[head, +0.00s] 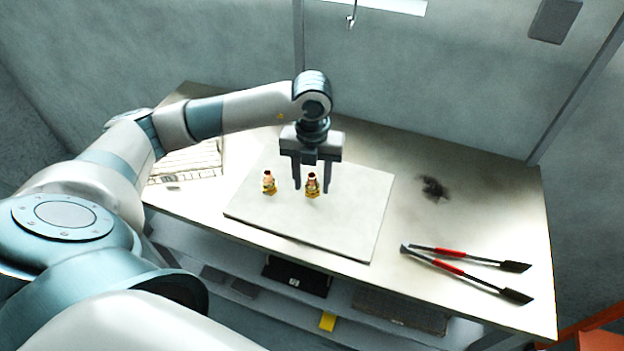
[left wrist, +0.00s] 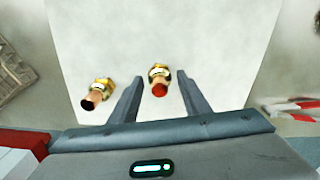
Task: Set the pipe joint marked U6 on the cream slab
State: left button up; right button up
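A pale, cream-looking slab (head: 350,220) lies on the worktable. Two small brass and copper pipe joints stand on it. The left joint (head: 269,183) has a dark top in the left wrist view (left wrist: 97,93). The right joint (head: 312,185) shows a red top in the left wrist view (left wrist: 159,80). I cannot read a U6 mark on either. My left gripper (head: 312,189) points down over the slab, open, with its fingers apart on either side of the right joint. The left wrist view shows a gap between the joint and each finger (left wrist: 159,83). My right gripper is out of view.
Long-handled tools with red grips (head: 450,253) lie right of the slab. A pale gridded item (head: 190,162) lies at the left, partly behind my arm. The slab's right part is clear. A shelf below holds a black box (head: 297,277).

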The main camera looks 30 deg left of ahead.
aim_at(312, 176)
pick_arm(q)
jog(key=shift+r, duration=0.1)
jog(key=shift+r, duration=0.35)
notch_tip(312, 176, up, 10)
jog(key=b, duration=0.3)
jog(key=shift+f, duration=0.2)
jog(key=shift+r, duration=0.9)
jog(key=shift+d, duration=0.1)
